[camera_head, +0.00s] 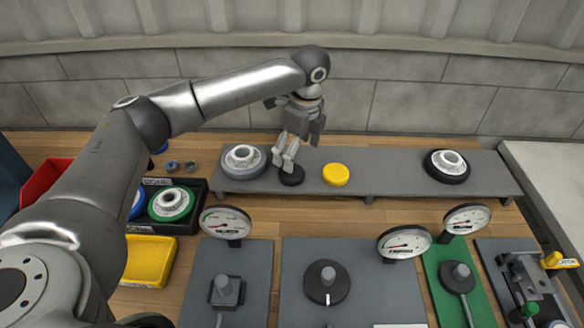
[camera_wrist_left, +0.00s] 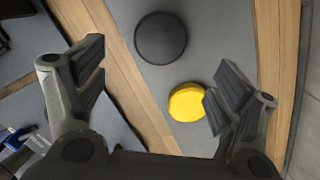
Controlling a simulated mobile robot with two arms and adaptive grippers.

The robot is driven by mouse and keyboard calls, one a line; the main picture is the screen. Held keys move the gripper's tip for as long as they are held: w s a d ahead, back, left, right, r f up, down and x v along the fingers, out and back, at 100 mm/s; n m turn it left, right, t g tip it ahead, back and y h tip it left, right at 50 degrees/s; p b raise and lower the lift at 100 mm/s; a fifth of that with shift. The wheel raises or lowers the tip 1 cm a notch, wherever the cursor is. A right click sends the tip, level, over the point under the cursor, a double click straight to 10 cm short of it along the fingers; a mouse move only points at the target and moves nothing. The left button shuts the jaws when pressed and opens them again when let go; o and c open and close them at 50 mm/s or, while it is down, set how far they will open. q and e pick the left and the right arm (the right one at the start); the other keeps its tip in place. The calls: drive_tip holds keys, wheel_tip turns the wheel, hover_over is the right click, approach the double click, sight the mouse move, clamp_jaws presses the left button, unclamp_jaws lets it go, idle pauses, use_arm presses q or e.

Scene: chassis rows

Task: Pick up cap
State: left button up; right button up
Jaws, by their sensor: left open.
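A black round cap (camera_head: 292,177) and a yellow round cap (camera_head: 336,175) lie side by side on the long grey raised shelf (camera_head: 400,180). My left gripper (camera_head: 284,160) reaches down from above, close over the black cap and left of the yellow one. In the left wrist view the open fingers (camera_wrist_left: 155,85) have nothing between them that they grip. The black cap (camera_wrist_left: 160,38) lies ahead of the fingers there, and the yellow cap (camera_wrist_left: 187,102) lies near the right finger, which partly covers its edge. My right gripper is not in view.
Flanged wheels stand at the shelf's left (camera_head: 243,160) and right (camera_head: 447,166). A black bin (camera_head: 188,228) with a green-rimmed part, a yellow bin (camera_head: 148,262) and a red bin (camera_head: 45,182) are at left. Gauges (camera_head: 226,222) and grey plates stand in front.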

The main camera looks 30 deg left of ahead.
sight(291, 175)
use_arm(q)
drive_tip(key=f, duration=0.3)
drive_tip(key=a+f+p, duration=0.1)
drive_tip(key=f, duration=0.3)
drive_tip(key=shift+w+a+f, duration=0.1)
drive_tip(key=shift+a+f, duration=0.05)
drive_tip(key=shift+a, duration=0.05)
drive_tip(key=c, duration=1)
